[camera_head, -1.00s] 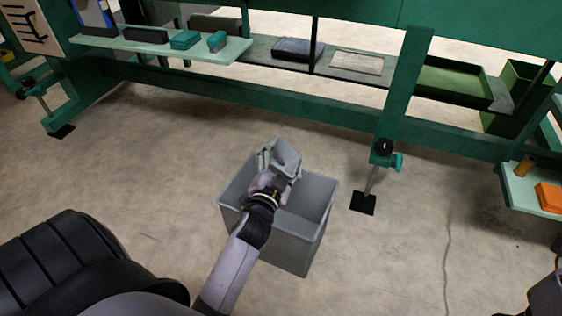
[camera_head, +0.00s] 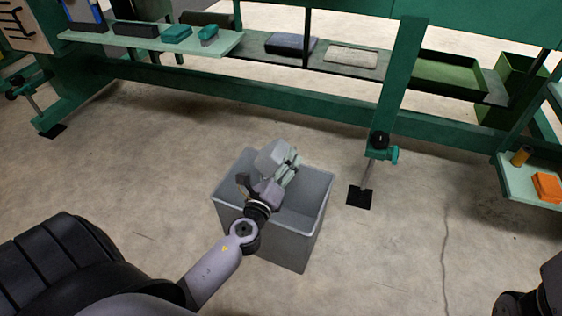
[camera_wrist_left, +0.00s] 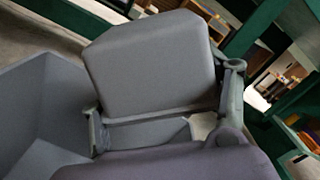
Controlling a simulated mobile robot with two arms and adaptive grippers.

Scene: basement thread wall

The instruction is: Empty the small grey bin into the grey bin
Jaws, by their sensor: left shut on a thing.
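The large grey bin (camera_head: 303,240) stands on the concrete floor with its open top facing up. My left gripper (camera_head: 285,167) is over the bin's opening, shut on the small grey bin (camera_head: 272,156). The small bin is turned over, so its outer bottom shows and its inside is hidden. In the left wrist view the small bin (camera_wrist_left: 150,65) sits between the finger pads, with the large bin's inner walls (camera_wrist_left: 60,110) behind it. The large bin's floor is partly hidden by my arm. My right gripper is not in view; only a dark part of my right arm shows at lower right.
A green rack with a shelf (camera_head: 150,42) of small boxes runs across the back. A green post with a clamp foot (camera_head: 360,196) stands right of the large bin. A side shelf (camera_head: 520,187) holds an orange block (camera_head: 547,186). Floor around the bin is clear.

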